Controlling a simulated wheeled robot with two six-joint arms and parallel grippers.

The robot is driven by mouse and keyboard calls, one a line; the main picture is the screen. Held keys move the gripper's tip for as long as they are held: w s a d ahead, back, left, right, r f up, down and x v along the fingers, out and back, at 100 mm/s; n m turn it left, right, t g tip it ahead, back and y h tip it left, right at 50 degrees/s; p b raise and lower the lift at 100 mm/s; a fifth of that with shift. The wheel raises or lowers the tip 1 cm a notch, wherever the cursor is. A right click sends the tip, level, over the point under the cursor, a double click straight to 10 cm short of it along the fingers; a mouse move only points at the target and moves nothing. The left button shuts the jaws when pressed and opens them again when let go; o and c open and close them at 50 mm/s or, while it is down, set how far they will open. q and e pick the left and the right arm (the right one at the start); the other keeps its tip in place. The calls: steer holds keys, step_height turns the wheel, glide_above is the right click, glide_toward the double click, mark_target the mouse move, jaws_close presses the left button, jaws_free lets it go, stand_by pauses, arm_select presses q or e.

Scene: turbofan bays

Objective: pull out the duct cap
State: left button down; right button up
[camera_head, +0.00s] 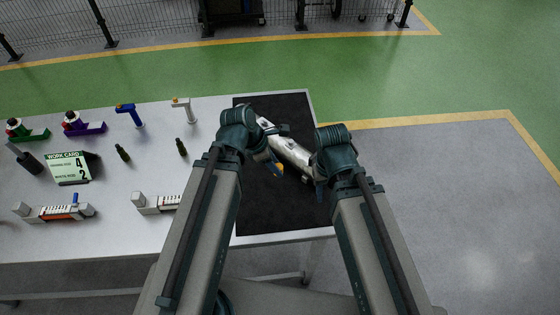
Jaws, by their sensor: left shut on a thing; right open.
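A silvery duct (291,153) lies slantwise on the black mat (275,215) between my two arms. A small orange-yellow piece, which looks like the duct cap (279,171), shows at the fingertips of my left gripper (274,166), just left of the duct. My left gripper is shut on it. Whether the cap still touches the duct cannot be told. My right gripper (319,191) is open, near the duct's lower right end. My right wrist hides part of that end, and its fingers are mostly hidden.
On the table (110,215) left of the mat stand a work card (70,168), a blue tool (130,113), a white tool (184,109), green and purple holders, small dark bottles and two clamp-like devices. The mat's lower part is clear. The table's right edge is close to my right arm.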

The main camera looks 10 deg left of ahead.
arm_select(q)
steer(key=shift+w, duration=0.15)
step_height(320, 180, up, 2)
steer(key=shift+r+p, duration=0.1)
steer(key=shift+p, duration=0.95)
steer(key=shift+f, duration=0.25)
